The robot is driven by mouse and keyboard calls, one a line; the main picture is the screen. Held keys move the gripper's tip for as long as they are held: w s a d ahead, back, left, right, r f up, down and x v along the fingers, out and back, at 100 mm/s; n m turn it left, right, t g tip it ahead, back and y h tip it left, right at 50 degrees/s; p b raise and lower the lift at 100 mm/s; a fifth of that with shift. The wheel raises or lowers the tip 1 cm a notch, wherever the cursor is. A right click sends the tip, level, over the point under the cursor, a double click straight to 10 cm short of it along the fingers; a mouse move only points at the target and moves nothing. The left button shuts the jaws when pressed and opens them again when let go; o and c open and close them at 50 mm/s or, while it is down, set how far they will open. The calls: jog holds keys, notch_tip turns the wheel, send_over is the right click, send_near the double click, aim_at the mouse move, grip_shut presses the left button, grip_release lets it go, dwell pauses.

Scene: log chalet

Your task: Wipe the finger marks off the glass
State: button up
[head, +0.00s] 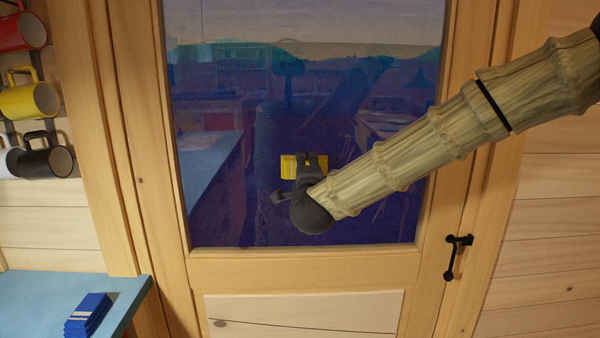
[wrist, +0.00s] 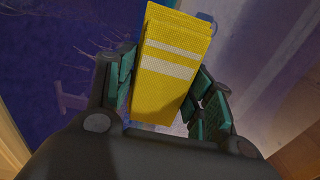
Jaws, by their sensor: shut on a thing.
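The glass (head: 220,110) is the pane in a wooden door, with reflections of the room across it. Pale smudges show faintly near its top left; I cannot tell whether they are finger marks. My gripper (head: 305,172) is in front of the lower middle of the pane. It is shut on a folded yellow cloth with pale stripes (wrist: 170,70), held between teal-padded fingers in the wrist view (wrist: 163,90). The cloth's edges also show beside my gripper in the head view (head: 288,167). I cannot tell whether the cloth touches the glass.
A black door handle (head: 457,256) is at the right of the door. A blue counter (head: 40,290) at lower left holds a stack of folded blue cloths (head: 88,314). Mugs, among them a yellow one (head: 32,100), hang on the left wall.

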aim_at(336, 165)
jog(key=shift+d+b, duration=0.8)
jog(key=shift+d, duration=3.15)
jog(key=shift+d, duration=0.1)
jog(key=d+b, duration=0.1)
jog(key=d, duration=0.6)
jog(key=shift+s+b, duration=0.35)
jog(key=shift+s, duration=2.6)
jog(key=shift+s, duration=0.1)
jog(key=s, duration=0.2)
jog(key=shift+s, duration=0.4)
